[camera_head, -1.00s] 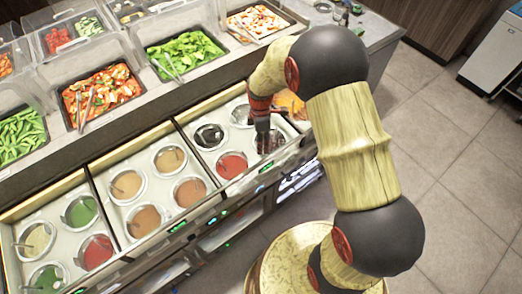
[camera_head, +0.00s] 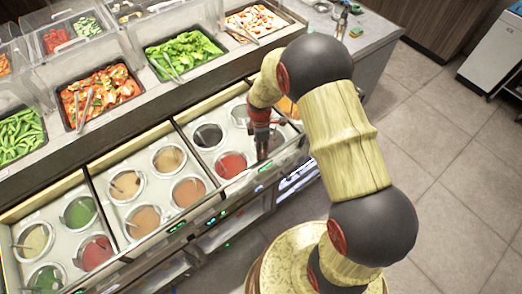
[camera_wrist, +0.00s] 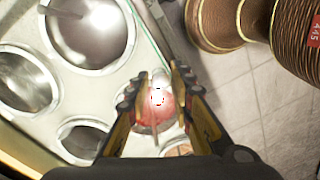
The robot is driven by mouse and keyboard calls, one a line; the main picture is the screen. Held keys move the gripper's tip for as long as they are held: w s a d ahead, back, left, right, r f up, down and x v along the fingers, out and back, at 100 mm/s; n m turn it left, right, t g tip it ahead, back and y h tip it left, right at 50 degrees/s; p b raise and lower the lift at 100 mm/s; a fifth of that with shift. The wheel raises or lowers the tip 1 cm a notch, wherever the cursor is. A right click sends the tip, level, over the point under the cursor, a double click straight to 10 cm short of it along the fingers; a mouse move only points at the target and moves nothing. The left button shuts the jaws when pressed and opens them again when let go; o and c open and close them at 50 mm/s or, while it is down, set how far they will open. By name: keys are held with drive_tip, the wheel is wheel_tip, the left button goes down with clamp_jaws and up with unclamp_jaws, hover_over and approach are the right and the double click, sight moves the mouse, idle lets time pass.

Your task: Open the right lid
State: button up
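The sauce counter holds three sections of round wells, and my gripper (camera_head: 262,152) points down over the right section (camera_head: 222,128). In the wrist view, my gripper (camera_wrist: 160,82) has its two fingers apart, with a red patch and a bright glint showing between them. I cannot tell whether the fingers touch anything. A thin greenish edge (camera_wrist: 148,28) runs toward the fingers and may belong to a clear lid. I cannot make out the right lid's outline or handle in the head view. My gripper partly hides the right section's front right corner.
A red sauce well (camera_head: 231,165) and a dark well (camera_head: 208,136) lie left of my gripper. Trays of lettuce (camera_head: 185,53) and other cut food stand behind the wells. Open tiled floor (camera_head: 460,165) lies to the right.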

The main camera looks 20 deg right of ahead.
clamp_jaws()
idle(0.4)
drive_tip(key=shift+w, duration=0.1)
